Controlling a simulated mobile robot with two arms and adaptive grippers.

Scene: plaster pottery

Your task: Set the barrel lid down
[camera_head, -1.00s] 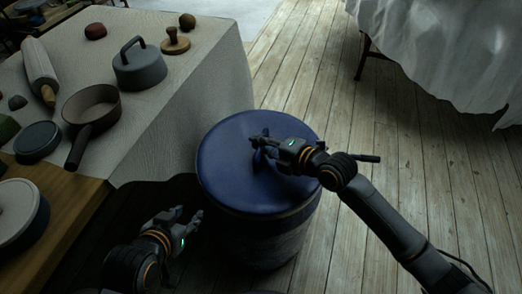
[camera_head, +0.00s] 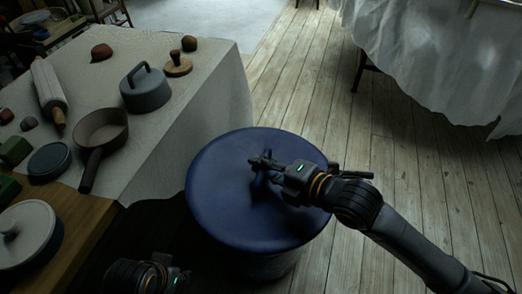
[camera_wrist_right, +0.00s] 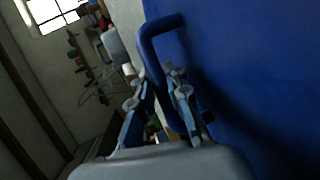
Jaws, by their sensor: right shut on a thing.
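The round blue barrel lid (camera_head: 225,190) is in the middle of the head view, above the barrel (camera_head: 270,265), whose side shows only in part below the lid's near edge. The lid looks raised, but the gap under it is hard to see. My right gripper (camera_head: 265,165) is shut on the lid's handle. In the right wrist view, the blue loop handle (camera_wrist_right: 148,42) passes between the fingers of the right gripper (camera_wrist_right: 158,95), beside the lid's broad blue face (camera_wrist_right: 260,70). My left gripper (camera_head: 178,275) is low at the bottom edge, its fingers mostly dark or cut off.
A draped table (camera_head: 430,60) stands at the top right. Wooden floor (camera_head: 400,170) is clear at the right.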

